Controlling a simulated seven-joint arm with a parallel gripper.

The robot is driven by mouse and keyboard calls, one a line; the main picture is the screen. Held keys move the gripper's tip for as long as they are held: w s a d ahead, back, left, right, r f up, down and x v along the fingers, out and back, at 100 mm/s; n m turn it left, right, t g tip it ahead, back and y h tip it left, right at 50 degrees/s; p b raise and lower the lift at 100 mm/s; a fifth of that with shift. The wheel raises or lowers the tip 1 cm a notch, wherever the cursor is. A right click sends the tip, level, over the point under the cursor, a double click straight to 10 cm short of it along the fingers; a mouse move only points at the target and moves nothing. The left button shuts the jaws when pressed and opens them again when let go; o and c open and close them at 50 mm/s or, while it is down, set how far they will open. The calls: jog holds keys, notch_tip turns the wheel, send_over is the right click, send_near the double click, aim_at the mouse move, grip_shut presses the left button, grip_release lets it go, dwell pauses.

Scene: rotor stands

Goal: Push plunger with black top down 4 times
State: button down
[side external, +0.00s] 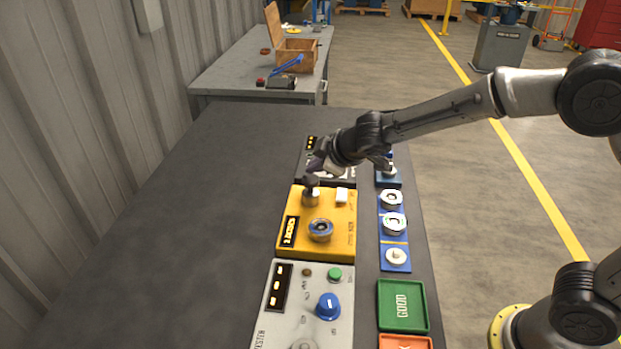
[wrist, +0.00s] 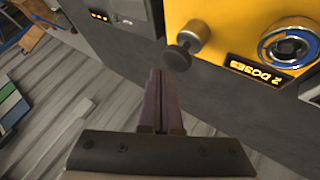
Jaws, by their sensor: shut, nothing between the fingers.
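The plunger with the black top (wrist: 179,56) stands out of a metal collar on the yellow box (wrist: 243,25), left of the ring-shaped dial (wrist: 288,45). In the side external view the plunger (side external: 310,184) is at the yellow box's upper left, upright. The display (wrist: 262,70) on the box reads "2 DOSES". My gripper (wrist: 160,74) is shut and empty. Its fingertips are right beside the black top in the wrist view. In the side external view my gripper (side external: 314,166) is just above the plunger; I cannot tell if they touch.
A grey tester box (side external: 305,305) with a blue knob stands in front of the yellow box, and a dark unit (side external: 312,158) behind. A blue strip with white round parts (side external: 393,210) and a green tray (side external: 402,305) lie to the right. The left bench top is clear.

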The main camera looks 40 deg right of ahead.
aim_at(312, 178)
jog(key=shift+f, duration=0.1)
jog(key=shift+f, duration=0.35)
jog(key=shift+f, duration=1.2)
dwell(1.6)
jog(key=shift+r, duration=1.6)
jog(key=shift+r, duration=2.5)
jog(key=shift+r, duration=1.9)
